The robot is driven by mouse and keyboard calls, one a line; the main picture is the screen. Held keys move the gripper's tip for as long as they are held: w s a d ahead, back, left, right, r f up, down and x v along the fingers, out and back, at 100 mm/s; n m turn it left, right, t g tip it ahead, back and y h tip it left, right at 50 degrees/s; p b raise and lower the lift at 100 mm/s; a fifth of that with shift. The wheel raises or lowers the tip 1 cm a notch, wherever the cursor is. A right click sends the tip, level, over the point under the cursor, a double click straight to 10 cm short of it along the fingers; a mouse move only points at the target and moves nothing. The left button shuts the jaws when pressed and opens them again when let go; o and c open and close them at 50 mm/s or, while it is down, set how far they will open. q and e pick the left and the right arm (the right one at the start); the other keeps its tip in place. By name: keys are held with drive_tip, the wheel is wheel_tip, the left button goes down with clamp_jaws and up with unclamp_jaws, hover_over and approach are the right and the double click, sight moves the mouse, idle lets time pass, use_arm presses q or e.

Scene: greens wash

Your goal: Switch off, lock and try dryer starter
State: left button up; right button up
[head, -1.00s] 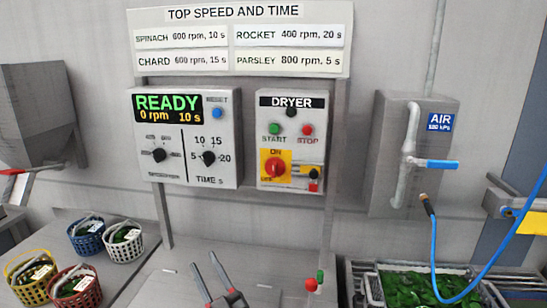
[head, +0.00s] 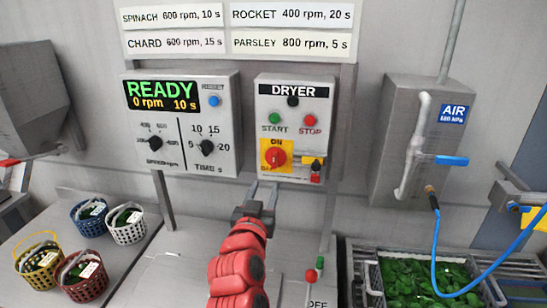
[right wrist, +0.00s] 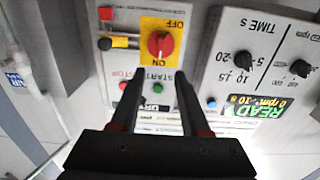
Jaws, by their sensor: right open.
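The dryer starter (head: 292,128) is a grey wall box with a green START button (head: 275,118), a red STOP button (head: 309,121) and a red rotary switch (head: 276,157) on a yellow plate. The switch also shows in the right wrist view (right wrist: 160,44), upside down, its handle in line with ON. Beside it sits a yellow and black bar with a red piece (head: 316,171), perhaps a padlock. My right gripper (head: 262,190) is open and empty below the starter; in the right wrist view its fingers (right wrist: 157,84) point toward the switch, apart from it. My left gripper is out of view.
A speed and time panel (head: 180,125) reading READY, 0 rpm, 10 s adjoins the starter on the left. An air box (head: 405,145) with a blue hose is at right. Several baskets (head: 85,281) stand at lower left. A red-knobbed lever (head: 311,276) stands at lower right.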

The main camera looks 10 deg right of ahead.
sight(274, 162)
drive_tip(key=p+x, duration=0.4)
drive_tip(key=x, duration=0.7)
drive_tip(key=shift+w+d+r, duration=0.1)
drive_tip(key=shift+w, duration=0.3)
drive_tip(key=shift+w+d+f, duration=0.15)
drive_tip(key=shift+w+f, duration=0.05)
drive_tip(key=shift+w, duration=0.2)
clamp_jaws()
